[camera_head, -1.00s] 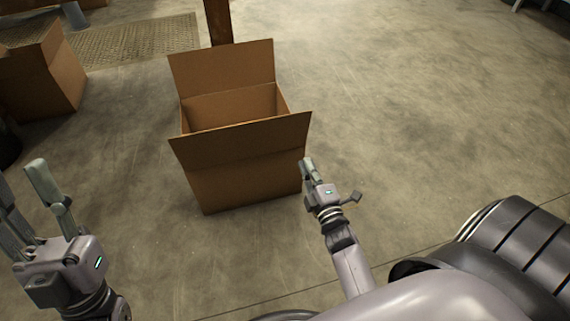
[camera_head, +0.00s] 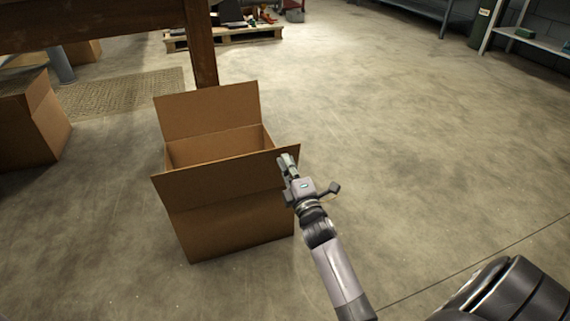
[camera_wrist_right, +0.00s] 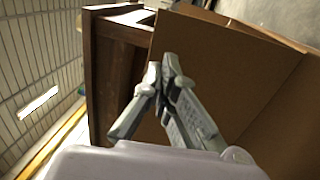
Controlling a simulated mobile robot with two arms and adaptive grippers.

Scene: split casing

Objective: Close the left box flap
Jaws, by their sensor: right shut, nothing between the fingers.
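An open brown cardboard box (camera_head: 232,228) stands upright on the floor. Its far flap (camera_head: 208,112) stands up, leaning back. Its near flap (camera_head: 222,180) stands up and leans outward toward me. I cannot tell which flap the task calls left. My right gripper (camera_head: 287,161) is shut and empty at the right end of the near flap, overlapping its corner. In the right wrist view the shut fingers (camera_wrist_right: 168,68) are in front of brown cardboard (camera_wrist_right: 220,70); whether they touch it is unclear. My left gripper is out of view.
A brown post (camera_head: 201,62) stands just behind the box. Another cardboard box (camera_head: 38,120) is at the left. A pallet with items (camera_head: 235,37) lies at the back. The floor to the right (camera_head: 420,130) is clear.

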